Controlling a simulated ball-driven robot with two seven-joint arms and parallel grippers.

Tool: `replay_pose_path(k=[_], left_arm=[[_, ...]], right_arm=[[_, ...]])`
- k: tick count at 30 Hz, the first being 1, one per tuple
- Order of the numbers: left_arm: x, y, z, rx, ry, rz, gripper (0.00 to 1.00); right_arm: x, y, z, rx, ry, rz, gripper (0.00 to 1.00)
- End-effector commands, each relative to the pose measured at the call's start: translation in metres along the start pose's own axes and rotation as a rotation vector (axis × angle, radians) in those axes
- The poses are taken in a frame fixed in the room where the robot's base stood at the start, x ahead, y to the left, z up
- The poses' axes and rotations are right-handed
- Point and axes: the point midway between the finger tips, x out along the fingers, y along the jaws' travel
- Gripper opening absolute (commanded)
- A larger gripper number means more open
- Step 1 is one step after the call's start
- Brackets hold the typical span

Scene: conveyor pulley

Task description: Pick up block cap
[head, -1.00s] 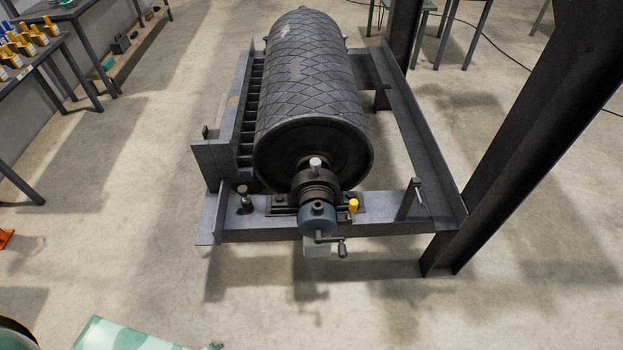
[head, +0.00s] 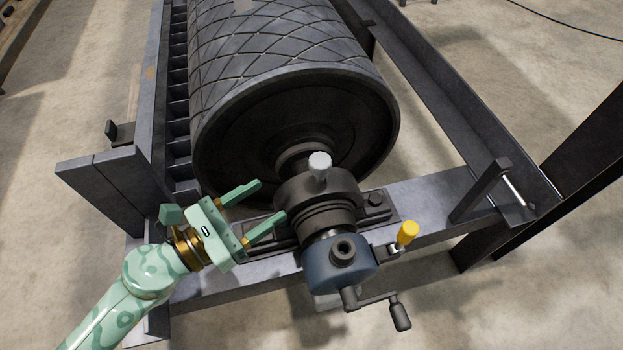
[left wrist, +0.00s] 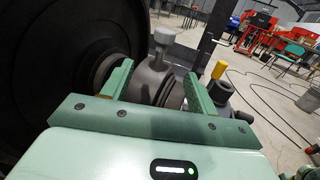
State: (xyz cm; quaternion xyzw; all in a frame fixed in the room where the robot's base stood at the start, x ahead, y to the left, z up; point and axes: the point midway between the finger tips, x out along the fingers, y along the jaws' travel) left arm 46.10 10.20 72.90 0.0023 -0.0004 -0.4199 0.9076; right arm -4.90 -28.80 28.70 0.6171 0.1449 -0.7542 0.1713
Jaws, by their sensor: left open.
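The block cap appears to be the light grey round-topped piece (head: 320,165) standing upright on the dark bearing block (head: 300,193) at the pulley's near end. It also shows in the left wrist view (left wrist: 164,37), beyond and above the space between my fingers. My left gripper (head: 270,200) is open and empty, just left of the bearing block. Its two fingers point right toward the block, with a gap between the fingertips and the cap. In the left wrist view the fingers (left wrist: 160,70) stand apart on either side of the block. My right gripper is out of view.
The large dark pulley drum (head: 290,120) rises close behind the block. A blue-grey housing (head: 340,262) with a crank handle (head: 400,315) sits in front, beside a yellow knob (head: 408,233). A steel frame beam (head: 430,205) runs under the block. Space above the cap looks free.

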Motion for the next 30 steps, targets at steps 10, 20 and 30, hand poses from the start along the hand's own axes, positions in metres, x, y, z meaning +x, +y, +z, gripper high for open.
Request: replay_pose_path(k=[10,20,30], left_arm=[[0.080,0.001,0.005,-0.003,-0.005,0.002,0.59],[0.116,-0.002,0.011,-0.005,-0.005,0.002,0.59],[0.147,-0.003,0.011,-0.006,0.000,0.003,0.59]], right_arm=[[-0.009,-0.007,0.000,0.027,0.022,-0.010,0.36],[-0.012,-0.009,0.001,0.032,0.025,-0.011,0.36],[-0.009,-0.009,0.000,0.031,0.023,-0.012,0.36]])
